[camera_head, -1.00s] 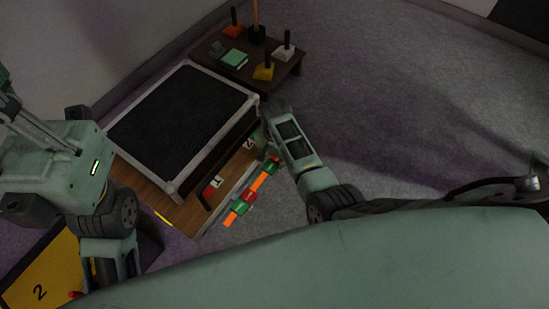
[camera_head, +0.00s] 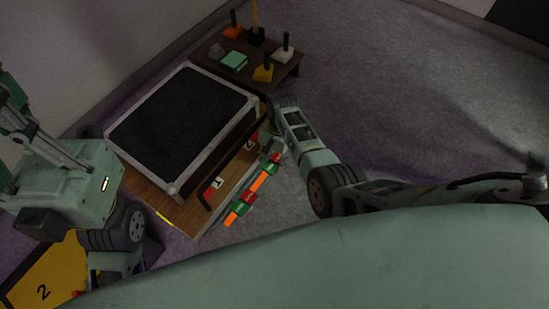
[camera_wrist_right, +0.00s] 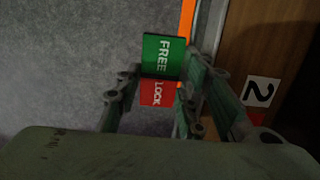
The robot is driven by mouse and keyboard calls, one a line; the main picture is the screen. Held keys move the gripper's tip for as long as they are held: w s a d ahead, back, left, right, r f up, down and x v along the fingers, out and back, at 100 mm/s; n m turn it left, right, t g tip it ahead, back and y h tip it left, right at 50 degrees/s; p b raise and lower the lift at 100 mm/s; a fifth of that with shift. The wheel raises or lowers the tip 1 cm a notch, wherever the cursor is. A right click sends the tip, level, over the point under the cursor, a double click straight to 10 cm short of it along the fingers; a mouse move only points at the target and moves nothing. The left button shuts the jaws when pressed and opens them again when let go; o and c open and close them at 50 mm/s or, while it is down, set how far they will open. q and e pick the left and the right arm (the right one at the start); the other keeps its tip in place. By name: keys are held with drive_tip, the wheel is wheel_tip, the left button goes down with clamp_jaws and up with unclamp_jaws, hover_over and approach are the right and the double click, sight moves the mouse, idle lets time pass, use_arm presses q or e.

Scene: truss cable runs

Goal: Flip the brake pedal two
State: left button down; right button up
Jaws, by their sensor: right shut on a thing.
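Brake pedal two, a green FREE face (camera_wrist_right: 163,54) with a red LOCK face (camera_wrist_right: 157,93) below it, shows in the right wrist view beside the number 2 label (camera_wrist_right: 258,93). My right gripper (camera_wrist_right: 160,76) has a finger on each side of it and is shut on it. In the head view the right gripper (camera_head: 273,142) is at the far end of the orange bar (camera_head: 262,178) and partly hides the pedal. The other pedal (camera_head: 243,207), green and red, is at the near end by label 1 (camera_head: 217,183). My left gripper (camera_head: 107,275) is low at the left, its fingers unclear.
A black-topped case with a pale frame (camera_head: 183,120) sits on a wooden platform (camera_head: 152,187) beside the pedals. A dark low table (camera_head: 285,72) with several coloured blocks and posts stands behind. A yellow panel marked 2 (camera_head: 42,290) is at lower left. Grey floor at right is clear.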

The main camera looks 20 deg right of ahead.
sight(278, 159)
drive_tip(key=o, duration=0.9)
drive_tip(key=shift+c, duration=0.2)
wheel_tip(278, 159, up, 12)
drive_tip(key=w+d, duration=0.1)
drive_tip(key=shift+d, duration=0.2)
drive_tip(key=shift+f, duration=0.1)
